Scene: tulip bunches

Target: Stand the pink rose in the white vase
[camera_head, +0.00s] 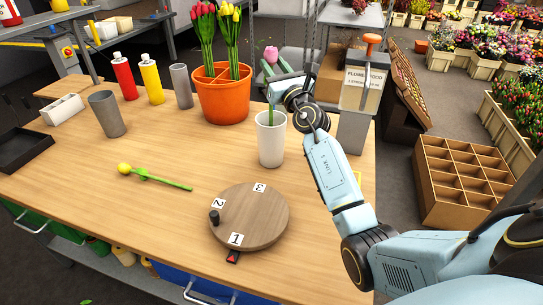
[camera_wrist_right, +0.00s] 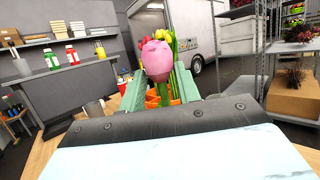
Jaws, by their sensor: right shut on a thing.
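The pink rose (camera_head: 271,54) is upright above the white vase (camera_head: 271,143), which stands on the wooden table. My right gripper (camera_head: 274,70) is shut on its stem just below the bloom. The lower green stem reaches down into the vase's mouth; its end is hidden by the vase wall, so I cannot tell how deep it sits. In the right wrist view the pink bloom (camera_wrist_right: 157,60) stands between the green fingers of the right gripper (camera_wrist_right: 163,92). My left gripper is not in view.
An orange pot (camera_head: 224,102) of red and yellow tulips stands behind and left of the vase. A round numbered turntable (camera_head: 262,215) lies in front. A yellow flower (camera_head: 150,177) lies at left, near a grey cup (camera_head: 107,115). A flower-food dispenser (camera_head: 358,95) stands at right.

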